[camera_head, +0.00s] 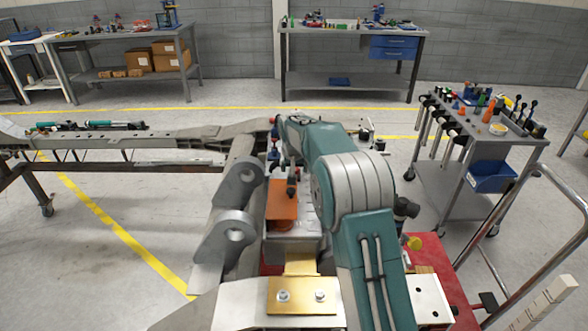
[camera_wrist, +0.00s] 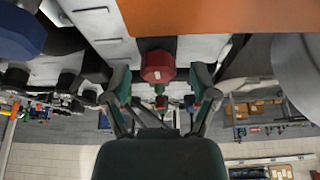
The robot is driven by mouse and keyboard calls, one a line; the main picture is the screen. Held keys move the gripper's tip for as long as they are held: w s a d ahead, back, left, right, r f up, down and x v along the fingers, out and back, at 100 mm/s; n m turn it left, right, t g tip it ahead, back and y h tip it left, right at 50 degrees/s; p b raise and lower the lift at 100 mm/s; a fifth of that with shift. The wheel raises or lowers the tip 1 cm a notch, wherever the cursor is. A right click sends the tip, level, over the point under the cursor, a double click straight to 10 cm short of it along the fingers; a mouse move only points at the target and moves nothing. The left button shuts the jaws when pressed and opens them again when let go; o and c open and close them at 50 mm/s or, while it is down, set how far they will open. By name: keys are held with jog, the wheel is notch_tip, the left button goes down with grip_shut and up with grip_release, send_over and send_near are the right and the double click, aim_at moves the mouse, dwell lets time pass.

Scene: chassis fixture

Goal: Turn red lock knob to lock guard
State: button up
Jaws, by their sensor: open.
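The red lock knob (camera_wrist: 158,66) is a faceted red block in the wrist view, in front of a pale metal surface. My gripper (camera_wrist: 160,88) is open, with one finger on each side of the knob in that picture. I cannot tell whether the knob is within finger depth; no contact shows. An orange panel (camera_wrist: 230,14), likely the guard, fills the top edge of the wrist view. In the head view an orange panel (camera_head: 282,198) lies on the fixture left of my arm. My arm hides much of the gripper's area there.
A blue faceted part (camera_wrist: 20,35) and dark fittings are left of the fingers in the wrist view. A grey rounded part (camera_wrist: 298,70) is at right. In the head view, a grey chassis bracket (camera_head: 230,225) stands left, and a tool cart (camera_head: 475,150) stands right.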

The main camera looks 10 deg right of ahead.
jog(key=v, duration=1.1)
jog(key=shift+r, duration=0.35)
jog(key=shift+s+a, duration=0.1)
jog(key=shift+s, duration=0.05)
jog(key=s+d+r+n, duration=0.1)
jog(key=s+r, duration=0.3)
jog(key=s, duration=0.6)
jog(key=s+r, duration=0.5)
jog(key=s, duration=0.5)
jog(key=s+f, duration=0.3)
jog(key=s, duration=0.8)
jog(key=s+f+n+t+y, duration=0.1)
jog(key=s+f, duration=0.3)
jog(key=s, duration=0.7)
jog(key=shift+s, duration=0.25)
jog(key=shift+d, duration=0.15)
